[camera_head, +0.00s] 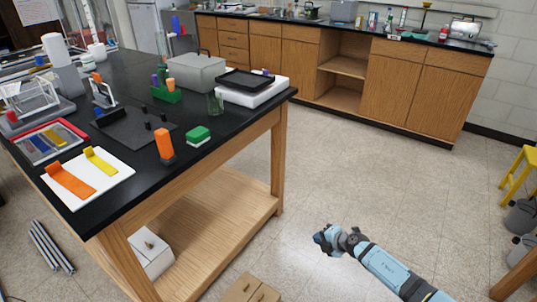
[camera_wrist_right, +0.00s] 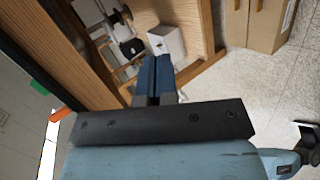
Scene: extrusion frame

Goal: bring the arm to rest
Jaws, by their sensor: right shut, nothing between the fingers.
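My right arm (camera_head: 385,268) comes in from the lower right of the head view, low over the open floor. My right gripper (camera_head: 321,239) is at its end, to the right of the black-topped bench (camera_head: 228,133) and apart from it. In the right wrist view the two blue fingers (camera_wrist_right: 156,72) lie together with nothing between them, so the gripper is shut and empty. My left arm and gripper are not in view.
The bench top holds an orange block (camera_head: 165,144), a green-and-white block (camera_head: 198,135), a grey box (camera_head: 196,71) and a white board (camera_head: 110,186). Cardboard boxes (camera_head: 250,288) stand on the floor at the bottom. A yellow stool (camera_head: 520,170) is at the right. Floor between is clear.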

